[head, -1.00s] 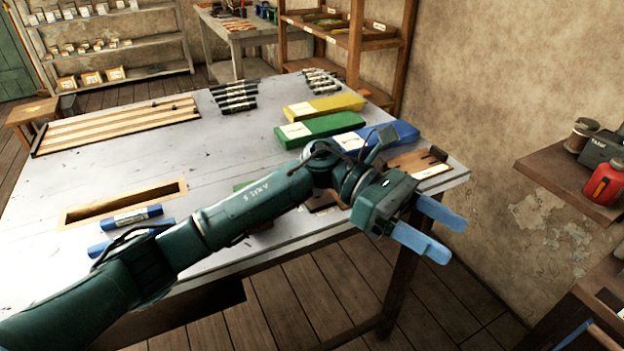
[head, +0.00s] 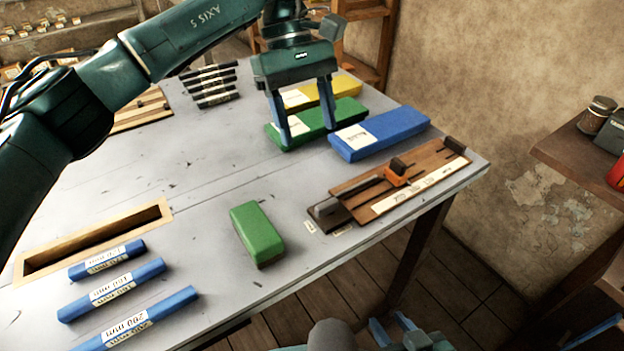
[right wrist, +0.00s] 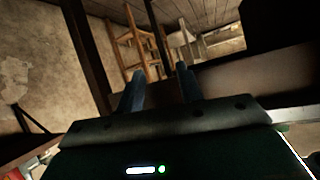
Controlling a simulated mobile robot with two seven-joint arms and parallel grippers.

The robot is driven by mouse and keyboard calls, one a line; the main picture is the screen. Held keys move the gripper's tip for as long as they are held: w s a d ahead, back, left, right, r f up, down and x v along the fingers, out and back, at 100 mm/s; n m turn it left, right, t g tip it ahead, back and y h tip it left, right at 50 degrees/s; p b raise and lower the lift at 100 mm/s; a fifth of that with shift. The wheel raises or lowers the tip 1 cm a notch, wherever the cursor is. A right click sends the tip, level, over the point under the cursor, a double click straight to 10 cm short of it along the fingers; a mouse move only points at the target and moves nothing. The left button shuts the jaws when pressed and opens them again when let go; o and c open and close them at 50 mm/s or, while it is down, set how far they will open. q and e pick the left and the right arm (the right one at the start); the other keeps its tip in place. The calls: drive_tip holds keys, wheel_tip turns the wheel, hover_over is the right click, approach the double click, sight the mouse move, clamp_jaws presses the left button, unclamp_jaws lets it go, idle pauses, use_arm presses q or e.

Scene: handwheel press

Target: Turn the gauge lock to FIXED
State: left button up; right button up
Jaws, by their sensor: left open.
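The gauge is a wooden board (head: 355,202) at the table's right front edge in the head view, with an orange slider (head: 396,176) and a pale label strip. At its near left end is a dark base with a grey lock lever (head: 327,207) and two small white labels, too small to read. The lever lies roughly along the board. My left gripper (head: 308,134) is open and points down over the green case (head: 345,112), beyond and left of the gauge. My right gripper (head: 392,328) is low, beyond the table's front edge; its fingers (right wrist: 158,82) are apart and empty.
A blue case (head: 380,133) and a yellow case (head: 340,91) lie by the green one. A green block (head: 258,235) sits left of the lock. Blue bars (head: 110,289) lie near a framed slot (head: 95,240). The tabletop around the green block is clear.

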sight(326, 203)
use_arm(q)
drive_tip(key=p+x, duration=0.1)
drive_tip(key=x, duration=1.2)
drive_tip(key=shift+p, duration=0.3)
use_arm(e)
drive_tip(key=shift+s+d+r, duration=0.3)
drive_tip(key=shift+s+d, duration=0.05)
use_arm(q)
drive_tip(key=c, duration=1)
use_arm(e)
drive_tip(key=shift+a, duration=0.15)
